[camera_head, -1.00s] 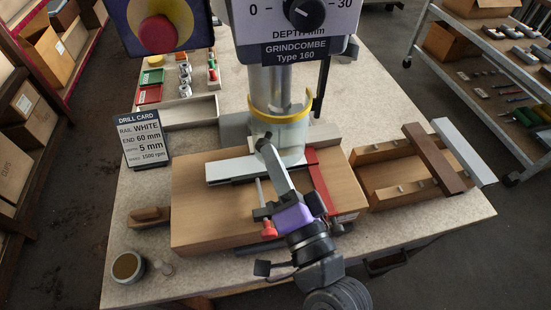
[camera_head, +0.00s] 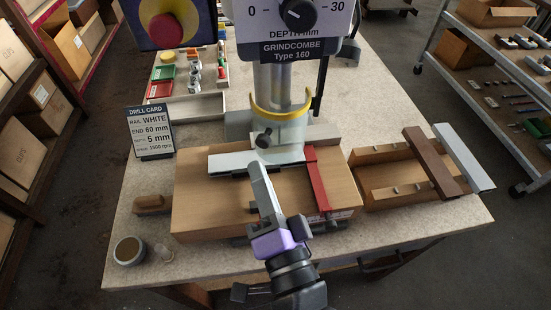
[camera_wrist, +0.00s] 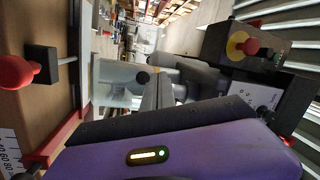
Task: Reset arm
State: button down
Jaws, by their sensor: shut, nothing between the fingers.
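My gripper (camera_head: 260,180), with a purple body, is shut and empty. In the head view it stands in front of the drill press and points up toward it, over the wooden block (camera_head: 205,212). A white rail (camera_head: 228,161) lies on the block under the drill's clear guard (camera_head: 278,135). A red bar (camera_head: 316,178) lies across the block at the rail's right end. In the wrist view the shut fingers (camera_wrist: 158,95) point at the guard (camera_wrist: 125,78), and a red knob (camera_wrist: 15,72) shows at the left.
A drill card (camera_head: 149,132) stands at the left. A wooden rack (camera_head: 385,160) at the right holds a brown rail (camera_head: 432,162) and a grey-white rail (camera_head: 463,157). A round cup (camera_head: 129,251) stands at the front left corner. The front right table top is clear.

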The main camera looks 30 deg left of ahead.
jog(key=shift+s+a+f, duration=0.15)
jog(key=shift+s+a, duration=0.05)
jog(key=shift+s, duration=0.75)
jog(key=shift+s+a+f, duration=0.15)
jog(key=shift+s+a, duration=0.05)
jog(key=shift+s, duration=0.7)
jog(key=s+d+f+n+t+h+b, duration=0.1)
jog(key=d+f+t+h, duration=0.2)
jog(key=d, duration=0.8)
jog(key=d+f+n+t+h, duration=0.1)
jog(key=d+f+t+h, duration=0.3)
jog(key=d, duration=0.8)
jog(key=s+d+f+g+h, duration=0.2)
jog(key=s+d+h, duration=0.2)
jog(key=s+d, duration=0.3)
jog(key=s+d+f+g+h+b, duration=0.1)
jog(key=s+d+f+g+h, duration=0.1)
jog(key=s+d, duration=0.6)
jog(key=shift+d+f+n+g+h, duration=0.3)
jog(key=shift+d+f+h, duration=0.3)
jog(key=shift+h, duration=0.5)
